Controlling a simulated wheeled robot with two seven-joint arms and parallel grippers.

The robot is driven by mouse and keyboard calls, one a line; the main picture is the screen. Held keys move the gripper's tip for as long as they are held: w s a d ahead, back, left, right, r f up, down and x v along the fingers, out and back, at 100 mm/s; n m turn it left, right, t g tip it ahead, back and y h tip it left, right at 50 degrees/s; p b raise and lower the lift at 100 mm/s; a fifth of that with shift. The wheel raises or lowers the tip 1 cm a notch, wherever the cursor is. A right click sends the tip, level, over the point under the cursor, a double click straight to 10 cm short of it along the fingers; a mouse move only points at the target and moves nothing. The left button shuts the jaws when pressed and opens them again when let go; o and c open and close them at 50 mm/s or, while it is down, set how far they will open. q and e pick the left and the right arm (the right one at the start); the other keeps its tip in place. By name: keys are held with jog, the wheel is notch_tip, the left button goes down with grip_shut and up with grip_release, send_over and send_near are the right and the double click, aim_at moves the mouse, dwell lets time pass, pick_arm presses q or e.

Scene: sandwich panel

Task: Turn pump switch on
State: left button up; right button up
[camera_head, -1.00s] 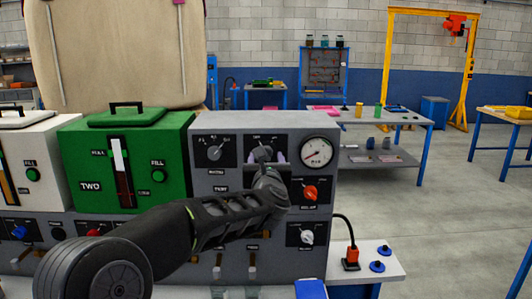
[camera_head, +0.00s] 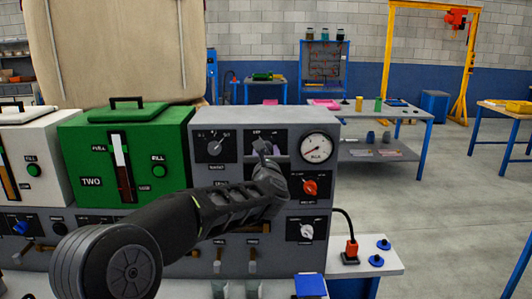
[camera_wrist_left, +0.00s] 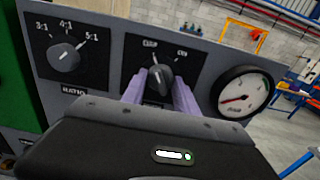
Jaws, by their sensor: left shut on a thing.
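The grey panel (camera_head: 180,245) carries a rotary switch (camera_wrist_left: 159,77) with a grey knob on a black plate marked at two positions, apparently "OFF" at left and "ON" at right. In the left wrist view the knob's pointer stands nearly upright, tilted slightly left toward the left mark. My left gripper (camera_wrist_left: 160,95) has its purple fingers on both sides of this knob and is shut on it. In the head view the left gripper (camera_head: 267,150) and its arm cover part of the switch and the panel below. The word under the switch is hidden. My right gripper is not in view.
A ratio knob (camera_head: 215,148) is left of the switch and a round gauge (camera_head: 317,148) is right of it. A red knob (camera_head: 310,187) and a white knob (camera_head: 306,230) sit below the gauge. A green tank (camera_head: 150,160) stands left.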

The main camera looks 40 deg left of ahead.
pick_arm(q)
grip_shut()
jog(key=shift+f+m+b, duration=0.1)
jog(key=shift+m+b, duration=0.2)
jog(key=shift+m, duration=0.1)
jog(key=shift+m+b, duration=0.35)
jog(key=shift+m, duration=0.15)
jog(key=m+b, duration=0.1)
jog(key=m, duration=0.9)
